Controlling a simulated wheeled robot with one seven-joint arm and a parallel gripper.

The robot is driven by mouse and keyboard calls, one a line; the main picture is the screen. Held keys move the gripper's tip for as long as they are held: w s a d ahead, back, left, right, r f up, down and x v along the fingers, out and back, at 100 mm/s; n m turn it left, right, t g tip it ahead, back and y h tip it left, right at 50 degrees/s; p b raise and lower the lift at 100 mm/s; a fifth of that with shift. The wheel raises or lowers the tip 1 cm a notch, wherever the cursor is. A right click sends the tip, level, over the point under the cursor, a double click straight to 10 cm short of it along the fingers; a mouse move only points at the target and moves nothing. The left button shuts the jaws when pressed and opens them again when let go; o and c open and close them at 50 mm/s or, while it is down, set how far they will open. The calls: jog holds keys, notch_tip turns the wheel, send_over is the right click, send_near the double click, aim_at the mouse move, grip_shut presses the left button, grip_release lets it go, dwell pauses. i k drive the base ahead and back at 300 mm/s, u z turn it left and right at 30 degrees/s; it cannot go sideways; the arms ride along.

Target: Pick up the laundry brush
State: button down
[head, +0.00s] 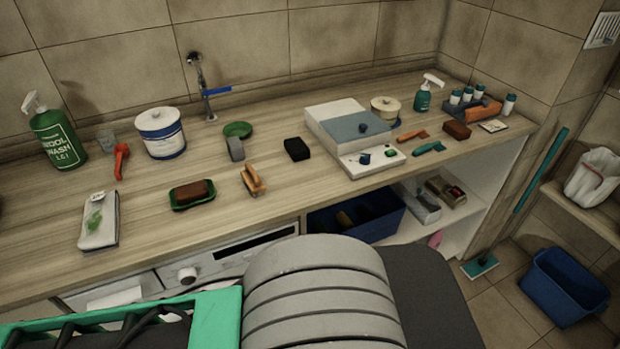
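A small wooden brush (252,180) with a pale tan body stands near the front edge of the wooden counter (215,215), left of the middle. It looks most like the laundry brush, but its bristles are hard to make out. Other brush-like things lie to the right: an orange-brown one (412,135), a teal one (429,148) and a brown block (457,130). My gripper is not in view. A grey ribbed part of my arm fills the bottom middle, below the counter edge.
A green dish with a brown block (192,194), a black sponge (297,149) and a grey block (236,149) surround the wooden brush. A white tub (161,133), green bottle (57,134) and tap (203,90) stand behind. A blue bin (358,219) sits below.

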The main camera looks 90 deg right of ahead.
aim_at(253, 181)
jog(key=z, duration=2.4)
jog(key=k, duration=0.2)
jog(key=z, duration=0.45)
